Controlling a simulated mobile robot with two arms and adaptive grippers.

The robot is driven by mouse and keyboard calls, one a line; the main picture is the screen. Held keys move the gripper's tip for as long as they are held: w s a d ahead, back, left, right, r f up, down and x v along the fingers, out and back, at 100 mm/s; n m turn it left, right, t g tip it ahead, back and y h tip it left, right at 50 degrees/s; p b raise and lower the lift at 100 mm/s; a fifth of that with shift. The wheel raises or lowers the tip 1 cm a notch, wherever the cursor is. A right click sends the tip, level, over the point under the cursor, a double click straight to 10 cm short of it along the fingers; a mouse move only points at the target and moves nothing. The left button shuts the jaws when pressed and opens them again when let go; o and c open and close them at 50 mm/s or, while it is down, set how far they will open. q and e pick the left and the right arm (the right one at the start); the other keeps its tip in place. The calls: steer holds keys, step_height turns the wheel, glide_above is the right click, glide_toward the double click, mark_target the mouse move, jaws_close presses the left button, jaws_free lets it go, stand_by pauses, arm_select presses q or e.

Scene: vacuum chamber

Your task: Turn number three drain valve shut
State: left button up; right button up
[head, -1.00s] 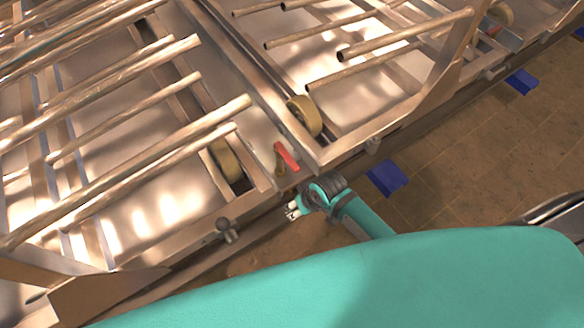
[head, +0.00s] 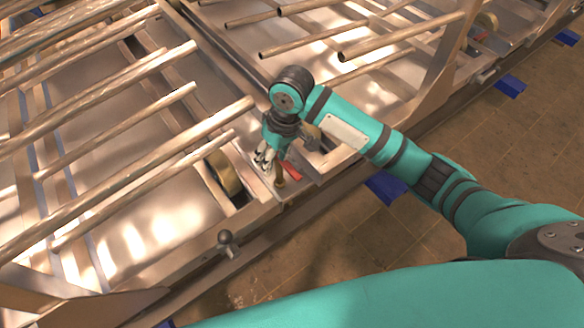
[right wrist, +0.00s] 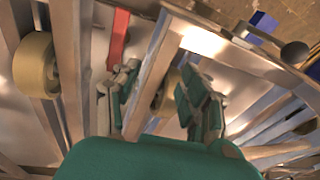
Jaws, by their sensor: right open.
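The drain valve's red lever (head: 291,171) sits on a brass-coloured body (head: 279,181) at the near edge of the metal frame. In the right wrist view the red lever (right wrist: 119,38) shows at the upper left, outside the fingers. My right gripper (head: 263,160) points down just left of the lever, with its fingers open and empty. In the right wrist view its spread fingers (right wrist: 160,95) have a metal frame bar behind them. I cannot tell whether a finger touches the lever. No number is readable on the valve. My left gripper is not in view.
Tan rollers (head: 224,172) sit in the frame on both sides of the valve. Long metal tubes (head: 150,160) run above the chamber floor at left. A knob (head: 226,238) stands on the near edge. A blue block (head: 386,187) lies beside the frame on the brown floor.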

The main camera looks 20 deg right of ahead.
step_height(320, 180, up, 8)
steer(key=h, duration=0.2)
glide_above(292, 170)
steer(key=shift+m+g, duration=0.4)
steer(key=shift+m, duration=0.1)
step_height(292, 170, down, 17)
steer(key=shift+f+b, duration=0.2)
steer(key=shift+b, duration=0.6)
steer(key=shift+c, duration=0.2)
jaws_close()
